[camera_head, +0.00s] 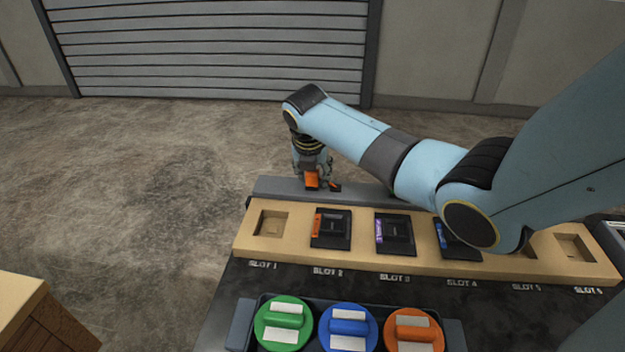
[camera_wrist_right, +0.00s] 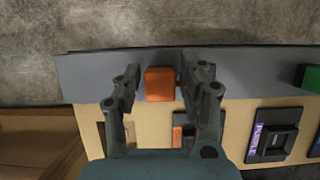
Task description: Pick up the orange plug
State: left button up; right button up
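The orange plug appears to be a small orange block (camera_head: 312,180) at the grey ledge behind the console. It also shows in the right wrist view (camera_wrist_right: 160,83), between the fingers of my right gripper (camera_wrist_right: 160,80). In the head view my right gripper (camera_head: 315,175) points down at the ledge, with a finger partly covering the block. Slim gaps show on both sides of the block in the wrist view, so the fingers look open around it, not clamped. A round orange piece with a bar handle (camera_head: 414,330) sits in the front tray. My left gripper is not in view.
A wooden console strip (camera_head: 292,256) has labelled slots; black modules (camera_head: 331,229) sit in slots 2, 3 and 4. Round green (camera_head: 283,322) and blue (camera_head: 348,328) handled pieces share the front tray (camera_head: 240,325). A green block (camera_wrist_right: 312,78) stands farther right along the ledge.

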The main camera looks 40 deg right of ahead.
grip_shut()
